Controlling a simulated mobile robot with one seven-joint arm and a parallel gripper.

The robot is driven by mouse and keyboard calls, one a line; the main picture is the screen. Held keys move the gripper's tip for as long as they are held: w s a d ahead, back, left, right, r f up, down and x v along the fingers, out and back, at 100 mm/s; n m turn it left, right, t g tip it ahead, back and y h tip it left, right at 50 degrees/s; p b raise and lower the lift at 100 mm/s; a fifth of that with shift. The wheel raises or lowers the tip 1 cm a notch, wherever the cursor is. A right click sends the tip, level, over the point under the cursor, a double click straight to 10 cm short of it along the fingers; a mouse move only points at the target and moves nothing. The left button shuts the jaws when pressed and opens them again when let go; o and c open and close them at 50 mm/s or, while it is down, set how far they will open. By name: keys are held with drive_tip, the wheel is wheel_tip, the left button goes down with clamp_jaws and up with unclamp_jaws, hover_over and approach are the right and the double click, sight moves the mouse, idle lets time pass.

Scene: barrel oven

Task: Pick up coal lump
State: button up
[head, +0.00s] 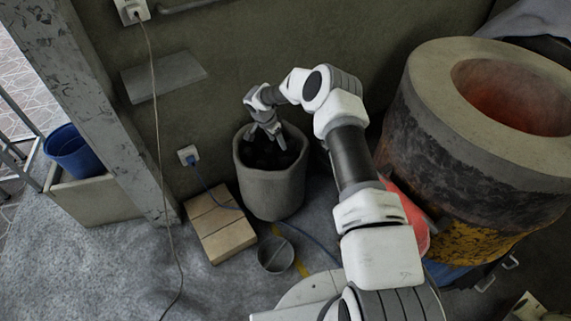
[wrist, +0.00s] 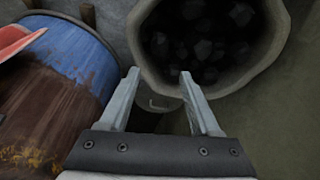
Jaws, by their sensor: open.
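Dark coal lumps fill the bottom of a grey round bucket (head: 271,190). One lump (wrist: 203,49) shows among several others in the wrist view, all lying inside the bucket. In the head view the coal is dark and partly hidden by my gripper (head: 267,131), which hangs over the bucket's opening. In the wrist view my gripper (wrist: 160,75) is open, with nothing between its fingers. Its fingertips appear at the near rim of the bucket (wrist: 142,50), below the coal in the picture. I cannot tell how high they are above the coal.
A large barrel oven (head: 440,130) with a glowing red opening stands at the right. A blue and brown drum (wrist: 60,80) is left in the wrist view.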

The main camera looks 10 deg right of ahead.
drive_tip(key=b, duration=0.3)
hover_over(285, 159)
drive_tip(key=a, duration=0.1)
drive_tip(key=f, duration=0.8)
drive_tip(key=shift+s+a+f, duration=0.1)
drive_tip(key=shift+s, duration=0.15)
drive_tip(key=b+x, duration=0.2)
drive_tip(key=x, duration=0.2)
drive_tip(key=shift+s+a+f, duration=0.15)
drive_tip(key=shift+a, duration=0.05)
drive_tip(key=shift+d+f, duration=0.15)
drive_tip(key=shift+f, duration=0.35)
drive_tip(key=shift+c, duration=0.3)
clamp_jaws()
